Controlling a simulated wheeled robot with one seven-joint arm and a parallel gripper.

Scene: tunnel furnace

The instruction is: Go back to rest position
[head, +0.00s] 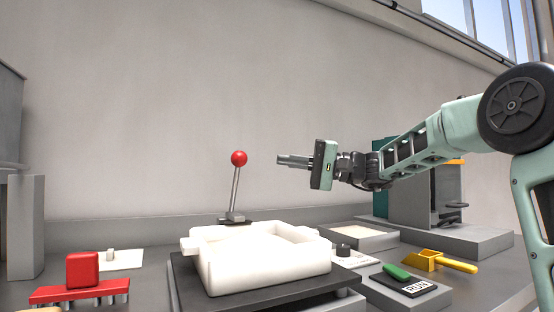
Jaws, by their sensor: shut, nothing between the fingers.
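My gripper (281,160) is at the end of my arm, which reaches in from the right in the head view. It points left, in the air above the bench and to the right of the lever's red ball (239,158). Its fingers are together with nothing held. The gap between the gripper and the red ball is clear in the picture, but depth is hard to tell.
A white open tray (262,273) sits on a dark plate, with the lever behind it. A red block (82,269) stands at left. A green switch (397,271) on a RUN box and a yellow scoop (458,265) are at right. A grey machine (408,197) stands behind my arm.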

